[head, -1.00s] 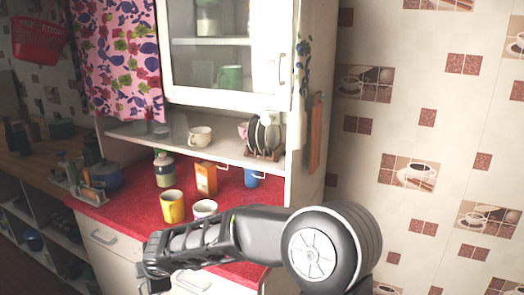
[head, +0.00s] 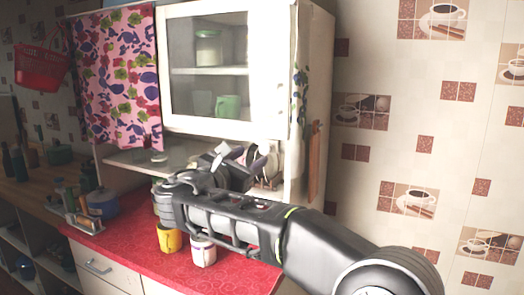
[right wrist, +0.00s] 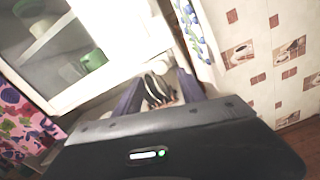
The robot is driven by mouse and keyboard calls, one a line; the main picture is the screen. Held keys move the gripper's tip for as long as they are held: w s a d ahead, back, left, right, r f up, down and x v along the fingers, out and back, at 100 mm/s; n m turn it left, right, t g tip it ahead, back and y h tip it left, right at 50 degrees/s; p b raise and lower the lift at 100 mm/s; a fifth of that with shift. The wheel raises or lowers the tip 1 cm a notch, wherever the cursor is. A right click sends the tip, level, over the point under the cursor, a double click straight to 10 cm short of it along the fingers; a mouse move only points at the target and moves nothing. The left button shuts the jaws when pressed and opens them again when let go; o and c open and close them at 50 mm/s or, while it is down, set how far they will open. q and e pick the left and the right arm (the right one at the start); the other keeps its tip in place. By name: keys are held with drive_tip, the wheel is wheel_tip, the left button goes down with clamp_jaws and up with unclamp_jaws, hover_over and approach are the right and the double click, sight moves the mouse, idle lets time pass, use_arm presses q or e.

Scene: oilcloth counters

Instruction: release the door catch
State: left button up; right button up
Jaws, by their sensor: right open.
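The glass-fronted cabinet door (head: 208,125) is closed, with a white frame. It shows tilted at the upper left of the right wrist view (right wrist: 112,75). I cannot make out the catch clearly; the door's right edge looks washed out in bright light. My right gripper (head: 243,158) is open and empty, just below the door's lower edge and in front of the open shelf. In the right wrist view its two dark fingers (right wrist: 158,92) stand apart, with the plate rack visible between them. My left gripper is not in view.
A yellow mug (head: 169,239) and a white cup (head: 203,252) stand on the red counter (head: 120,247) below my right arm. Plates (right wrist: 153,88) stand on the shelf behind the gripper. A flowered curtain (head: 118,80) hangs left of the door. Tiled wall lies to the right.

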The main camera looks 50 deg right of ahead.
sight(264, 149)
drive_tip(key=p+x, duration=0.2)
drive_tip(key=x, duration=0.5)
drive_tip(key=shift+w+d, duration=0.1)
drive_tip(key=shift+d, duration=0.15)
drive_tip(key=shift+c, duration=0.3)
clamp_jaws()
